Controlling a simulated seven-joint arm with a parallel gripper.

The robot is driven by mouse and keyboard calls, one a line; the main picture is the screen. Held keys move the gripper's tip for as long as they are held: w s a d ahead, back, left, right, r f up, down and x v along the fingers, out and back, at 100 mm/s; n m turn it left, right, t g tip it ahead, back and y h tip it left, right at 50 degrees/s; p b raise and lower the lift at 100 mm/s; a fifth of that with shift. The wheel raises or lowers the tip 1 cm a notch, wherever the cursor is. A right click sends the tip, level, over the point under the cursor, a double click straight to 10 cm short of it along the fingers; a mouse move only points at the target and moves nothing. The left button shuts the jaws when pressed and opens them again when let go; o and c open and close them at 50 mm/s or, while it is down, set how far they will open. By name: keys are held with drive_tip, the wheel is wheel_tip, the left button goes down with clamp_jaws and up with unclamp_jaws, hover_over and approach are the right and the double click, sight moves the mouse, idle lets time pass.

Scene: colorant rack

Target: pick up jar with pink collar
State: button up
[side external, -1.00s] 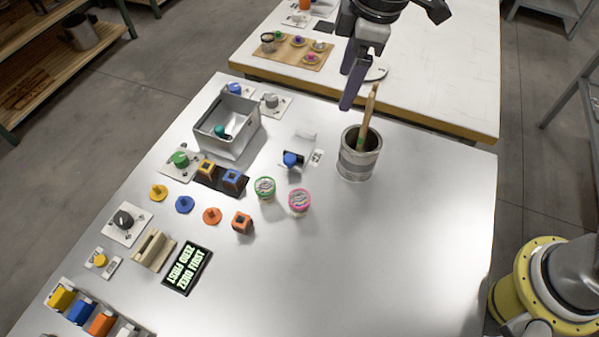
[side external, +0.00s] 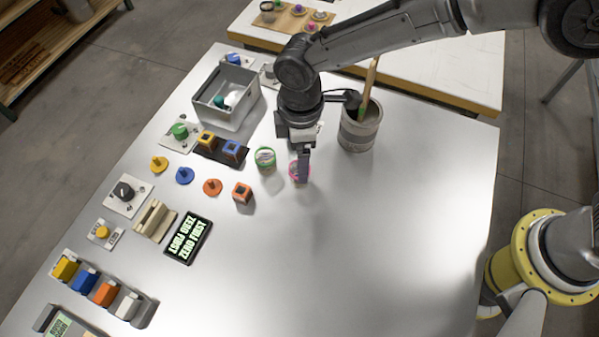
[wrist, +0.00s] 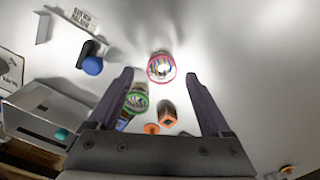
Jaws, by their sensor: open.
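The jar with the pink collar (side external: 293,171) stands on the metal table, partly hidden behind my gripper (side external: 303,165) in the side view. In the wrist view the pink-collared jar (wrist: 161,68) appears between the tips of my open gripper (wrist: 159,76), slightly beyond them. The fingers point down and hold nothing. I cannot tell whether the fingertips are level with the jar or above it.
A jar with a green collar (side external: 265,157) stands just left of the pink one. An orange block (side external: 242,192) is further left. A grey pot (side external: 361,128) holding a brush stands to the right, and a metal bin (side external: 228,98) to the back left. The table's front right is clear.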

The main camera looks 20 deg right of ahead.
drive_tip(key=f, duration=0.4)
drive_tip(key=shift+s+d, duration=0.1)
drive_tip(key=shift+s, duration=0.15)
drive_tip(key=shift+f, duration=0.65)
clamp_jaws()
drive_tip(key=shift+r, duration=0.2)
drive_tip(key=shift+r, duration=1.05)
drive_tip(key=s+d+r, duration=0.9)
drive_tip(key=d+r, duration=0.1)
drive_tip(key=shift+s+r, duration=0.25)
drive_tip(key=shift+s, duration=0.1)
